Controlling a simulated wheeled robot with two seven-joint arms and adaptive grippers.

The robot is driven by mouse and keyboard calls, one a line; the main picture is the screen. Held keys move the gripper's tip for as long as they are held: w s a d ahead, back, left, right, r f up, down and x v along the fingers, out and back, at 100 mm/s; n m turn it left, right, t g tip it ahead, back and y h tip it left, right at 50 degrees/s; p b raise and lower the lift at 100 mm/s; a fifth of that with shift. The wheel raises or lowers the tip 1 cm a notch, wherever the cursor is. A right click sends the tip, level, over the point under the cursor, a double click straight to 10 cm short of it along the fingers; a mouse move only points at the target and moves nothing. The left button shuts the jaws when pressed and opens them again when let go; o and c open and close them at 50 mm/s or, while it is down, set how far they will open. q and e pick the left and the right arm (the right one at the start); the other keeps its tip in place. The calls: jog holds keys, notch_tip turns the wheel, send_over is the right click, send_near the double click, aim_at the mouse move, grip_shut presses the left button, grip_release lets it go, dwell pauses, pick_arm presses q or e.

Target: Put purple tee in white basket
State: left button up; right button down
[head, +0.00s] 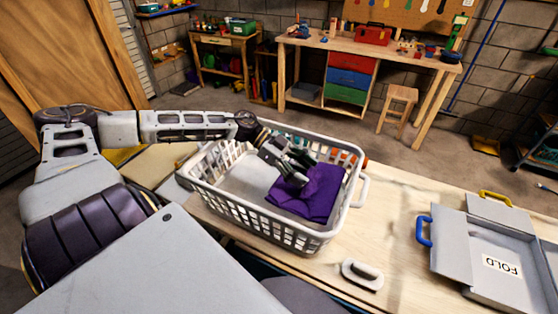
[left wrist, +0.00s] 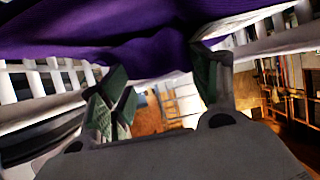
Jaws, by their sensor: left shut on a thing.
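The purple tee (head: 312,196) is a folded bundle inside the white basket (head: 262,219), toward its right side in the head view. My left gripper (head: 293,172) reaches down into the basket and is shut on the tee's upper part. In the left wrist view the tee (left wrist: 150,45) spreads across the top, at the green-padded fingers of my left gripper (left wrist: 160,85). The basket's slatted wall (left wrist: 60,75) shows behind it. Whether the tee rests on the basket floor is hard to tell. My right gripper is not in view.
The basket stands on a wooden table (head: 395,205). A workbench (head: 400,58) and stool (head: 397,105) stand farther back.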

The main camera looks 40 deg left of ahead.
pick_arm(q)
jog(key=shift+f, duration=3.1)
jog(key=shift+f+b, duration=0.3)
jog(key=shift+f, duration=1.65)
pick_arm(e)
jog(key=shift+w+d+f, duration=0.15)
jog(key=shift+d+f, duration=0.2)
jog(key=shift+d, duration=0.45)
